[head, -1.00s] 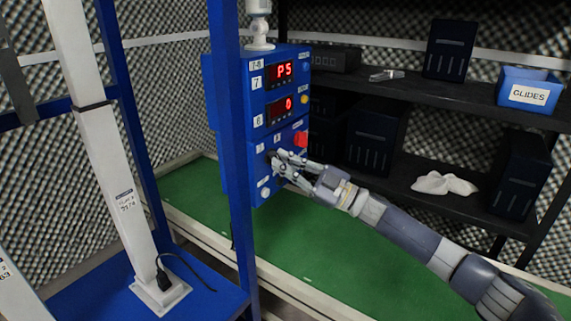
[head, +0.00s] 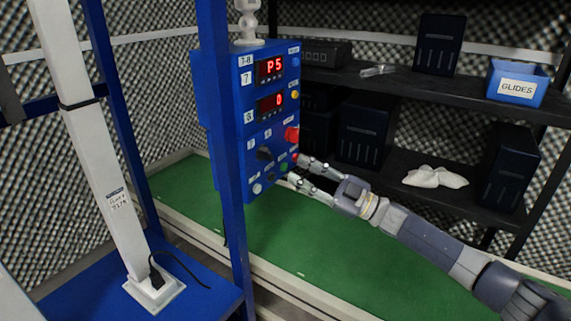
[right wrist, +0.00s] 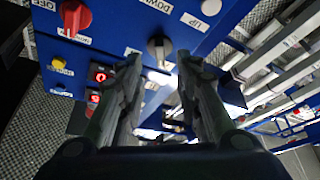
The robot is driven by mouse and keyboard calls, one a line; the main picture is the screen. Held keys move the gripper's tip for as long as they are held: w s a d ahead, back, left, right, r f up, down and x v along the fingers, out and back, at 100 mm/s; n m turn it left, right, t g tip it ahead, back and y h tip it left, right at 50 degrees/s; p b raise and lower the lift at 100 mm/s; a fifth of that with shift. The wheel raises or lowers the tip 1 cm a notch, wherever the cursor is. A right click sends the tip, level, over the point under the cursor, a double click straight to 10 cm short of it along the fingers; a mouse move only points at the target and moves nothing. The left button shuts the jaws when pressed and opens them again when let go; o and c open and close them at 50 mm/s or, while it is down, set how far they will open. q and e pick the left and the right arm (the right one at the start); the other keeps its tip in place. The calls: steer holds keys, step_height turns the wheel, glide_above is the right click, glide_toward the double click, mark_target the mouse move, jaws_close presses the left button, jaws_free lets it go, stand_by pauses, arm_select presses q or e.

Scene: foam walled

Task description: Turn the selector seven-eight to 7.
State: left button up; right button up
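The blue control panel (head: 233,110) carries labels 7-8, 7 and one that looks like 8 or 6, beside two red displays reading P5 and 0. A dark rotary knob (head: 264,153) sits below the displays; it also shows in the right wrist view (right wrist: 159,48), beyond my fingertips. The small labels by it are too blurred to read, and I cannot tell its setting. My right gripper (head: 300,169) is open and empty, to the right of the knob and apart from it. In the right wrist view its fingers (right wrist: 158,65) stand apart. My left gripper is not in view.
A red switch (head: 292,134) and several buttons share the panel. A blue post (head: 232,190) stands at the panel's left. Black shelving (head: 390,84) with dark boxes and a GLIDES bin (head: 517,84) is behind. The green surface (head: 330,240) below is clear.

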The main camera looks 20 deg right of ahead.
steer(key=shift+v, duration=2.35)
